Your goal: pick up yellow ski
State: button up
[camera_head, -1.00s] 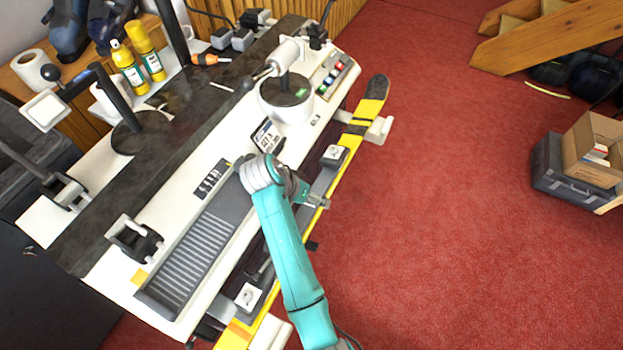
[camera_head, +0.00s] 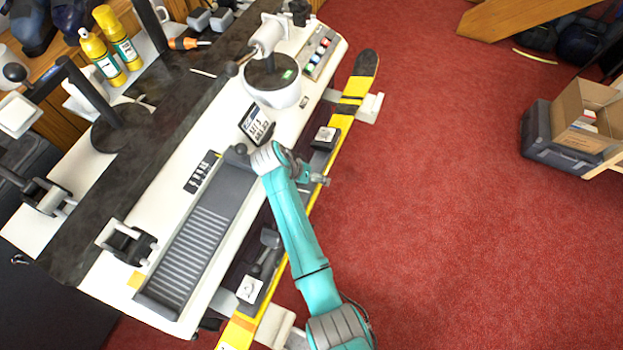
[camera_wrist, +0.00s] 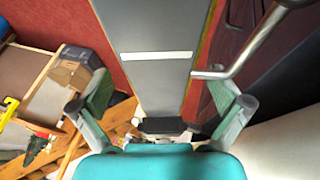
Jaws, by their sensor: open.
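The yellow ski (camera_head: 356,87) with dark bands and a dark tip lies lengthwise along the right side of the bench, on pale supports. Its bindings sit on it, and my arm hides part of its middle. My gripper (camera_head: 321,180) is over the ski's middle stretch in the head view; contact cannot be told. In the wrist view my gripper (camera_wrist: 161,104) is open, its fingers wide apart. A long grey surface with a white strip and a thin yellowish edge lies beyond them; I cannot tell if it is the ski.
The white bench (camera_head: 222,140) carries a round-based device (camera_head: 272,85), a ribbed grey tray (camera_head: 190,260) and a small display (camera_head: 256,124). Red carpet (camera_head: 450,220) is clear to the right. A grey case (camera_head: 545,145) with a cardboard box (camera_head: 585,115) stands far right.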

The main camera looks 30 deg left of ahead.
jog(key=shift+x, duration=1.1)
jog(key=c, duration=1.4)
jog(key=shift+r, duration=0.1)
jog(key=shift+c, duration=0.8)
